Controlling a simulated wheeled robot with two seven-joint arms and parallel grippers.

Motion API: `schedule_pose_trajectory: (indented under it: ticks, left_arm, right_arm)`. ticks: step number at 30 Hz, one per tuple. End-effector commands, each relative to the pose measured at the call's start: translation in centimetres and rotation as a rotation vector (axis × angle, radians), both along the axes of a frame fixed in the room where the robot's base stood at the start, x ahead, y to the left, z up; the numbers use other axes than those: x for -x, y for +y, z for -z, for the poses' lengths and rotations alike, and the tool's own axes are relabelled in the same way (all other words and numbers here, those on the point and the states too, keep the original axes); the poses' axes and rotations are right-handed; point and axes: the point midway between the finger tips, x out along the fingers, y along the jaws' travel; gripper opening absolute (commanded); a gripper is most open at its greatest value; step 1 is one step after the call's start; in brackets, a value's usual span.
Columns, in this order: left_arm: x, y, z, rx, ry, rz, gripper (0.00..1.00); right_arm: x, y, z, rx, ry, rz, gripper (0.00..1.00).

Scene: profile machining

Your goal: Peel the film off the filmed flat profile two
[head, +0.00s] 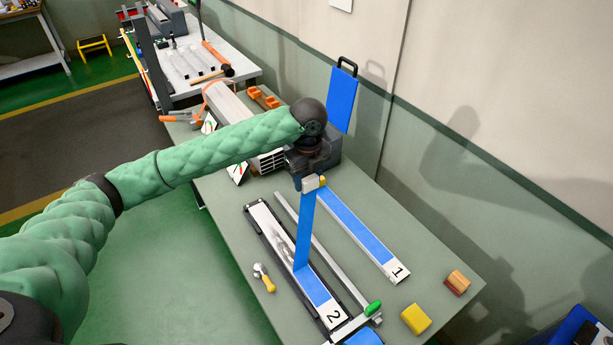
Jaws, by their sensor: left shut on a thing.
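The filmed flat profile two (266,222) lies in a dark holder on the green table, its label "2" at the near end. Its far part is bare and shiny metal. Blue film (318,289) still covers the near part. A lifted strip of blue film (305,232) rises from the profile to my left gripper (313,184). My left gripper is shut on the film's end, above the table.
Flat profile one (363,236), with blue film on it, lies to the right. A clamp bar with a green handle (373,308) runs beside profile two. A small hammer (264,277) lies left; a yellow block (415,319) and a brush-like block (457,283) lie right.

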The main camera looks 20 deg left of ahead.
Motion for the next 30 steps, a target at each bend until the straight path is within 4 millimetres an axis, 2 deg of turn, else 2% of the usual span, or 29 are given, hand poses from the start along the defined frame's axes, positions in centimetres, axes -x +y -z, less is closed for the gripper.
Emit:
schedule_pose_trajectory:
  ticks: [8,24,30]
  left_arm:
    - [0.0,-0.1,-0.2,0.001,-0.001,0.000,0.23]
    - [1.2,-1.3,-2.6,0.000,0.000,0.001,0.23]
    - [1.6,-1.8,-3.2,0.001,-0.002,0.000,0.23]
  right_arm:
    - [0.0,0.0,-0.1,0.000,0.000,0.000,0.36]
    - [0.0,0.0,-2.7,0.000,0.000,0.000,0.36]
    - [0.0,0.0,-2.5,0.000,0.000,0.000,0.36]
